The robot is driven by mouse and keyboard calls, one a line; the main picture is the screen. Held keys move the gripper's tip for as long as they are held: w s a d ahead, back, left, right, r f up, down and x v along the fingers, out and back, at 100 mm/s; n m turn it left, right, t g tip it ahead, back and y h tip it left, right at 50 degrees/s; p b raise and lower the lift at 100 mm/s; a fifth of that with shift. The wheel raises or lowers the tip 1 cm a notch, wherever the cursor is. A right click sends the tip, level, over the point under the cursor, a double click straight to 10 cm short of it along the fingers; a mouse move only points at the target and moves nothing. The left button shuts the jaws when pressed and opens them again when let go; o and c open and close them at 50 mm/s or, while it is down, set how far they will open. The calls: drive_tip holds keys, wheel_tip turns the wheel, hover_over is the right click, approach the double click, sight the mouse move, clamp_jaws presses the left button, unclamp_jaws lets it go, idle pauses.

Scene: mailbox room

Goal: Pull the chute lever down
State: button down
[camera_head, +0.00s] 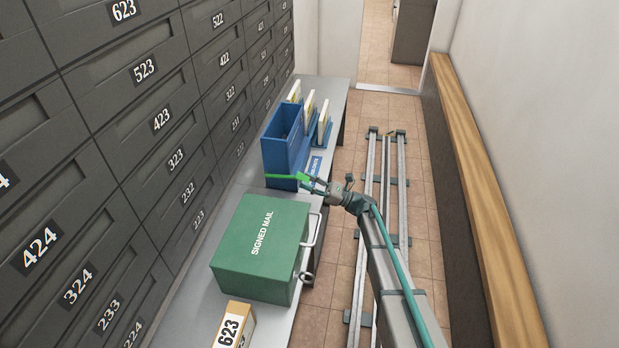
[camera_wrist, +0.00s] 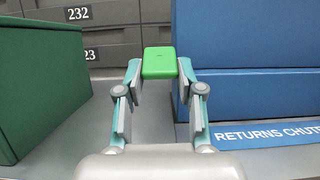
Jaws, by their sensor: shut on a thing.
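The chute lever (camera_head: 283,177) is a thin bright green bar in the head view, lying nearly level across the near side of the blue returns chute box (camera_head: 272,150). In the wrist view the lever's green end (camera_wrist: 159,63) shows as a block between my fingertips. My gripper (camera_head: 307,182) is shut on this end; its two fingers (camera_wrist: 159,85) flank it in the wrist view. The chute box (camera_wrist: 245,100) is at the right there, above a "RETURNS CHUTE" label (camera_wrist: 265,134). The lever's far part is hidden in the wrist view.
A green "SIGNED MAIL" box (camera_head: 262,245) stands nearer on the grey counter (camera_head: 200,300) and shows at the left in the wrist view (camera_wrist: 40,90). Numbered mailboxes (camera_head: 150,120) line the left wall. A wooden ledge (camera_head: 480,180) runs along the right wall.

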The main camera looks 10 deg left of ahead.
drive_tip(key=shift+a+f, duration=0.25)
drive_tip(key=shift+f, duration=0.55)
drive_tip(key=c, duration=0.7)
unclamp_jaws()
drive_tip(key=shift+a, duration=0.15)
drive_tip(key=shift+d, duration=0.3)
drive_tip(key=v, duration=1.1)
drive_tip(key=shift+d+f, duration=0.2)
drive_tip(key=shift+d, duration=0.1)
